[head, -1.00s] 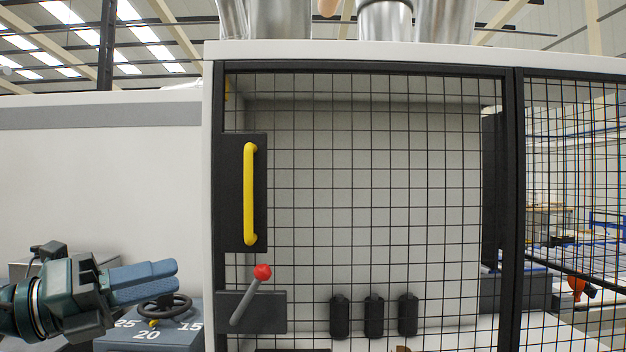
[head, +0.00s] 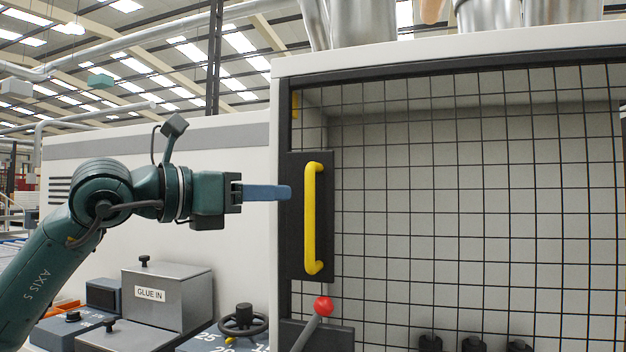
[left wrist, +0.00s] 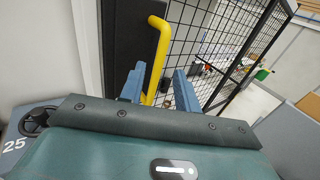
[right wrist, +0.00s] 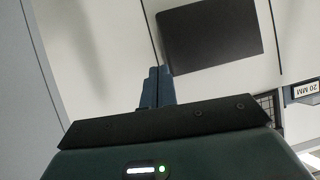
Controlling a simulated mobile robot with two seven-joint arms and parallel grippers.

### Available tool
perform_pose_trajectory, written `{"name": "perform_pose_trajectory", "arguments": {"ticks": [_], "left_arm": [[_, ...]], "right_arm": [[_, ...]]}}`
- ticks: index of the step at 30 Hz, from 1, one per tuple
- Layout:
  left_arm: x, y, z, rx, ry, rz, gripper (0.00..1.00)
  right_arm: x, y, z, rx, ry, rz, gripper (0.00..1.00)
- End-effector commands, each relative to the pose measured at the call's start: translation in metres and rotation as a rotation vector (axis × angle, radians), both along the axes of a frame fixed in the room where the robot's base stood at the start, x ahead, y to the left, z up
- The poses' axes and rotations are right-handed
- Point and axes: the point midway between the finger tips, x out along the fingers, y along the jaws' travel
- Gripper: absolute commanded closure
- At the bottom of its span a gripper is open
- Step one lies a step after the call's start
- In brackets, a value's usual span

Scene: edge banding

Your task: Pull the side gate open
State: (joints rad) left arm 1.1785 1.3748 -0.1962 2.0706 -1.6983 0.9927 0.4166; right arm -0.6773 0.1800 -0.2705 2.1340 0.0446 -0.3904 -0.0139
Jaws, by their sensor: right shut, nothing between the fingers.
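The side gate is a dark-framed wire mesh panel (head: 450,200), standing closed in the white housing. Its upright yellow handle (head: 311,220) sits on a black plate (head: 328,255) at the gate's left edge. My left gripper (head: 289,192) is level with the upper half of the handle, just left of it in the head view. In the left wrist view the fingers (left wrist: 158,88) are open, with the yellow handle (left wrist: 158,55) showing between them; contact cannot be told. My right gripper (right wrist: 158,85) is shut and empty, away from the gate.
A red-knobbed lever (head: 322,308) is below the handle. A grey glue box (head: 165,295) and a handwheel (head: 243,322) stand below my left arm. In the right wrist view, a dark panel (right wrist: 210,35) lies beyond the right fingers.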

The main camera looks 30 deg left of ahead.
Motion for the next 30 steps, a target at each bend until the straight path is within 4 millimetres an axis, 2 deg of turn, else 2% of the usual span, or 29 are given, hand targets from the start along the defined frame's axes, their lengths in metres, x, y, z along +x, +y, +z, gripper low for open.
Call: {"name": "perform_pose_trajectory", "arguments": {"ticks": [1,6,12,24,30], "left_arm": [[0.011,-0.005,0.006,-0.002,0.002,-0.006,0.68],[0.043,-0.017,0.005,-0.003,0.001,-0.005,0.68],[0.066,-0.025,0.002,-0.002,0.000,-0.003,0.68],[0.074,-0.028,0.000,0.000,-0.001,-0.002,0.68],[0.074,-0.027,0.000,-0.001,-0.001,-0.001,0.83]], "right_arm": [[-0.001,0.000,0.007,-0.011,0.006,0.003,1.00],[-0.004,-0.004,0.009,-0.032,0.025,0.001,1.00],[-0.002,-0.015,0.007,-0.048,0.042,-0.021,1.00],[0.000,-0.014,0.007,-0.041,0.044,-0.031,1.00],[0.000,-0.014,0.007,-0.040,0.045,-0.030,1.00]]}}
